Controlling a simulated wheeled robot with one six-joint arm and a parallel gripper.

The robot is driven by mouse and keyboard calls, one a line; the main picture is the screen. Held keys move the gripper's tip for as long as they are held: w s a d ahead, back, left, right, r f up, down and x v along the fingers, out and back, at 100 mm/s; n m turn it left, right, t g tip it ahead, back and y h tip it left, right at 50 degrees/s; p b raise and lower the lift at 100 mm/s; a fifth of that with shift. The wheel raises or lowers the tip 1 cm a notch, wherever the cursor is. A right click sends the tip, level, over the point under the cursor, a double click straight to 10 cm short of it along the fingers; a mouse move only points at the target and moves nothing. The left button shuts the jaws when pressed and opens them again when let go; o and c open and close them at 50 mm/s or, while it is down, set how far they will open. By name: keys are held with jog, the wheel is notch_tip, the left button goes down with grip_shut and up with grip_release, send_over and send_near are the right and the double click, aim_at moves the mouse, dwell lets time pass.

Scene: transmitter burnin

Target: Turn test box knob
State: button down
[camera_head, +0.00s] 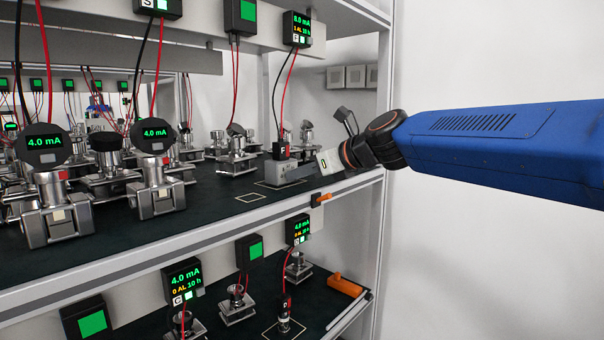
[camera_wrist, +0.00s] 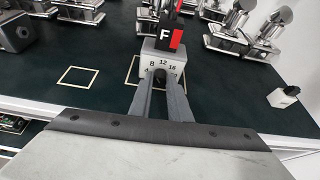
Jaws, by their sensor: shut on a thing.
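The grey test box (camera_head: 285,170) stands on the dark upper shelf, near its right end. In the wrist view the test box (camera_wrist: 150,51) shows its front dial marked 8, 12 and 16. A black and red plug marked F (camera_wrist: 171,37) sits on top of it. My gripper (camera_wrist: 161,84) is shut on the dark knob (camera_wrist: 161,74) on the box's front. The fingers hide much of the knob, so its exact setting cannot be read. In the head view my gripper (camera_head: 305,172) reaches the box from the right. The display marked F (camera_head: 297,28) above reads 8.0 mA.
Several metal transmitters, two with displays (camera_head: 45,148) reading 4.0 mA, stand to the left. Red and black wires hang above the shelf. A small grey device with a white tag (camera_wrist: 284,97) lies right of my fingers. An orange lever (camera_head: 321,198) sits at the shelf edge.

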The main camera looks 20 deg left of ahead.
jog(key=shift+s+a+n+t+h, duration=0.15)
jog(key=shift+n+t, duration=0.3)
jog(key=shift+n, duration=0.25)
jog(key=shift+s+d+n+t+h, duration=0.15)
jog(key=shift+n+t, duration=0.3)
jog(key=shift+n, duration=0.25)
jog(key=shift+a, duration=0.1)
jog(key=c, duration=1.9)
grip_release()
jog(key=v, duration=1.7)
jog(key=shift+s, duration=0.1)
